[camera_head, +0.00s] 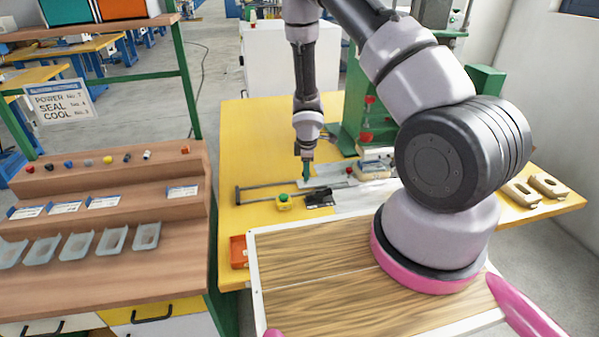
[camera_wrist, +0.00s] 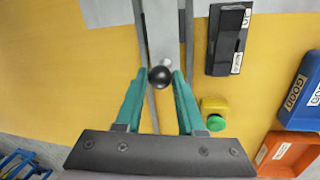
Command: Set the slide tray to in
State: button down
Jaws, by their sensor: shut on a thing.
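The slide tray (camera_wrist: 162,30) shows in the wrist view as a grey metal plate between two dark rails, with a round black knob (camera_wrist: 160,77) at its near end. My gripper (camera_wrist: 160,80) has its teal fingers on both sides of the knob and is shut on it. In the head view my gripper (camera_head: 307,178) points down over the rails (camera_head: 262,190) on the yellow table. The tray's far end is out of the wrist view, and my arm hides part of that area in the head view.
A yellow box with a green button (camera_head: 284,202) and a black labelled block (camera_head: 320,198) stand close beside the rails. A blue bin (camera_wrist: 303,95) and an orange bin (camera_wrist: 287,155) are at the right in the wrist view. A green press frame (camera_head: 350,130) stands behind.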

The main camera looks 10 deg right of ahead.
aim_at(323, 181)
jog(key=d, duration=0.6)
jog(key=shift+d, duration=0.15)
jog(key=c, duration=0.5)
grip_release()
jog(key=shift+r, duration=0.15)
jog(key=r, duration=0.3)
jog(key=s+r, duration=0.1)
jog(key=r, duration=0.3)
jog(key=s+r, duration=0.1)
jog(key=r, duration=0.2)
jog(key=shift+a+r, duration=0.2)
